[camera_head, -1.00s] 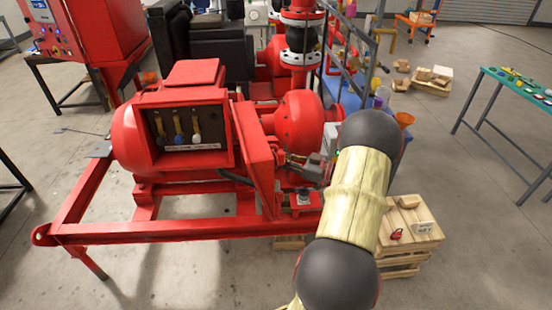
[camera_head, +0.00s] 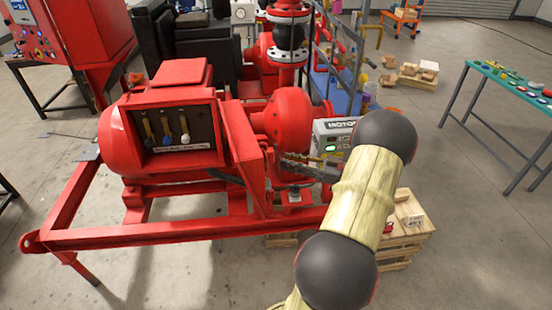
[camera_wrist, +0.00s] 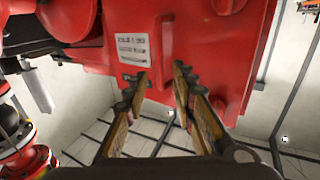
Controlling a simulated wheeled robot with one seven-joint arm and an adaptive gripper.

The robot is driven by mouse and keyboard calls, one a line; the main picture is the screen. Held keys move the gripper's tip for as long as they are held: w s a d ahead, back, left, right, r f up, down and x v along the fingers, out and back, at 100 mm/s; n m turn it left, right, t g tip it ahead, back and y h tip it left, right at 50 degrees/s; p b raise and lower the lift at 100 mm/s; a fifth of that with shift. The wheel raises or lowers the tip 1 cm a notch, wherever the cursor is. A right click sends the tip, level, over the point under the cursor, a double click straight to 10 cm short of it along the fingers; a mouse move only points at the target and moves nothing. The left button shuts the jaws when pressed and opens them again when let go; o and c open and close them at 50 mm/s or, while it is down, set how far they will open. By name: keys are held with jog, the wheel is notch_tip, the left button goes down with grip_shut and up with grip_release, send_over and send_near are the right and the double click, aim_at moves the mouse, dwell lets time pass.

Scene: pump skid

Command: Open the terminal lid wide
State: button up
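The terminal box (camera_head: 180,97) on the red motor has its front uncovered, with several terminals (camera_head: 167,130) showing inside. The red terminal lid (camera_head: 241,145) stands swung out at the box's right edge, seen at a steep angle. My gripper (camera_head: 284,163) is just right of the lid, partly hidden by my arm. In the wrist view my gripper (camera_wrist: 160,80) has its two fingers apart with nothing between them. A red surface with a pale label plate (camera_wrist: 132,48) lies beyond the fingertips; it looks like the lid. Contact cannot be told.
The red skid frame (camera_head: 150,235) runs below the motor. A grey box marked MOTOR (camera_head: 335,130) and the red pump housing (camera_head: 282,117) are close behind my gripper. A wooden crate (camera_head: 408,230) stands at right. The floor in front is clear.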

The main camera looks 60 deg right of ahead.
jog(key=shift+v, duration=1.55)
